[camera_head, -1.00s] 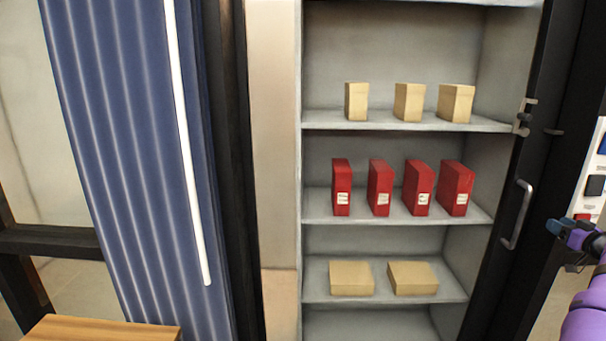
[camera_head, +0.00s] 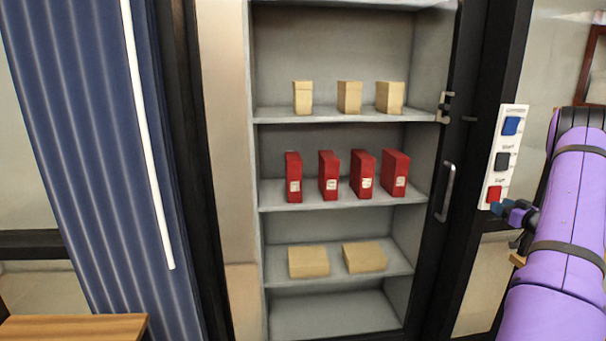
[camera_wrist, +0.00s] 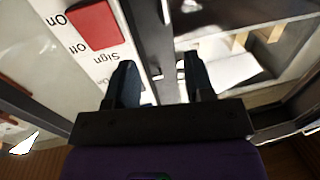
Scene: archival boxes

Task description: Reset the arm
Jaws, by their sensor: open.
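My gripper (camera_head: 503,211) is at the right of the head view, beside the lower end of a white switch panel (camera_head: 505,155). My purple arm stretches up to it from the lower right. In the wrist view my gripper (camera_wrist: 160,88) has its two dark fingers apart with nothing held between them. The panel's red switch (camera_wrist: 95,25) shows at the upper left there, with "On" and "Off" lettering. Whether a finger touches the panel cannot be told.
A grey shelf unit (camera_head: 325,312) holds tan boxes (camera_head: 349,97), red boxes (camera_head: 362,174) and flat tan boxes (camera_head: 308,262). A door handle (camera_head: 446,192) is close left of my gripper. A blue curtain (camera_head: 80,130) and wooden surface (camera_head: 75,327) are at left.

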